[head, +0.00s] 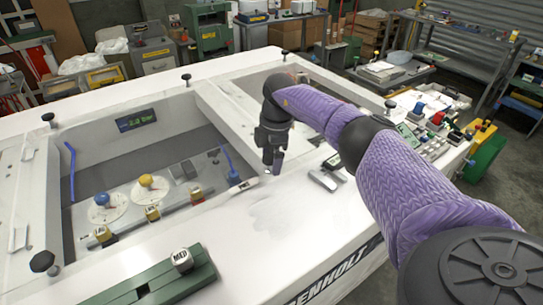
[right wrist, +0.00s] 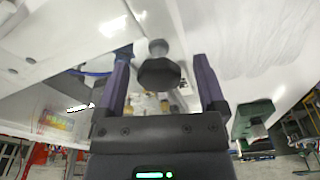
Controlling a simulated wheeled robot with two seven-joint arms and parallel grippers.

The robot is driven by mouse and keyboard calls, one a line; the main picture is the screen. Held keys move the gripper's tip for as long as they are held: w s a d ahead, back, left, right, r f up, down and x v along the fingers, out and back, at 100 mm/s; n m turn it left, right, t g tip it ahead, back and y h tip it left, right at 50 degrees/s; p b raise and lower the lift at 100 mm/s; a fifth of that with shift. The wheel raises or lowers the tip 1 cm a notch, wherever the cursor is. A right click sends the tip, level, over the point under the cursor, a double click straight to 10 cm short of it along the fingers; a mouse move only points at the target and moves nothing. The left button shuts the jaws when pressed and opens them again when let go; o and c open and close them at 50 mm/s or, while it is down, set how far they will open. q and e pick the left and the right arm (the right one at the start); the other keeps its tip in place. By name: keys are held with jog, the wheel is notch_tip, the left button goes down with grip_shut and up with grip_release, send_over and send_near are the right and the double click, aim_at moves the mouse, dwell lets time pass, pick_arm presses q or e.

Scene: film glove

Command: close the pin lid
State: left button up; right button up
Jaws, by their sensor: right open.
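My right gripper (head: 273,168) comes down in the head view at the near right corner of the open left bay of a big white bench (head: 255,225). In the right wrist view its two fingers (right wrist: 162,82) stand apart, with a dark faceted knob (right wrist: 158,73) showing between them. I see no finger contact with it. The gripper hides that knob in the head view. A white panel with small fittings (head: 232,110) lies between the two bays; another (head: 22,190) is at the left. I cannot tell which part is the pin lid. My left gripper is out of view.
The left bay holds a yellow knob (head: 146,180), a blue knob (head: 102,199) and a display (head: 136,121). A small grey device (head: 326,179) lies right of my gripper. A green rail (head: 160,281) is in front. Black knobs (head: 42,262) stand around the bays.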

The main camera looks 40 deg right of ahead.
jog(key=r, duration=0.6)
jog(key=d+r, duration=0.1)
jog(key=r, duration=0.3)
jog(key=shift+s, duration=0.2)
jog(key=shift+f, duration=0.1)
